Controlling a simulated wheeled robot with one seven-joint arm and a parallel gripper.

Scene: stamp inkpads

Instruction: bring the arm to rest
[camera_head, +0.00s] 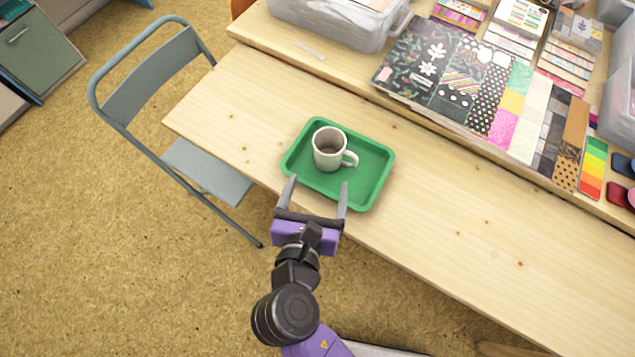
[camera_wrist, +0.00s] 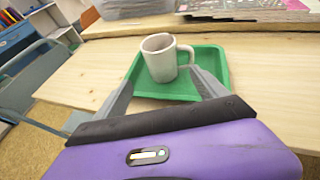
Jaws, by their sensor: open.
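My gripper (camera_head: 318,190) is open and empty, with its two grey fingers apart. It is at the near edge of the green tray (camera_head: 370,194), pointing toward a white mug. The mug (camera_head: 328,149) stands upright on the tray, with its handle to the right, and looks empty inside. The fingertips are short of the mug in the head view. In the wrist view the mug (camera_wrist: 159,60) and tray (camera_wrist: 212,62) show beyond the fingers (camera_wrist: 160,86). Whether a fingertip touches the tray cannot be told.
The wooden table (camera_head: 480,230) has clear room right of the tray. Patterned paper sheets (camera_head: 490,90) and a clear plastic bin (camera_head: 345,20) lie along the back. A folding chair (camera_head: 165,130) stands left of the table, close to its edge.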

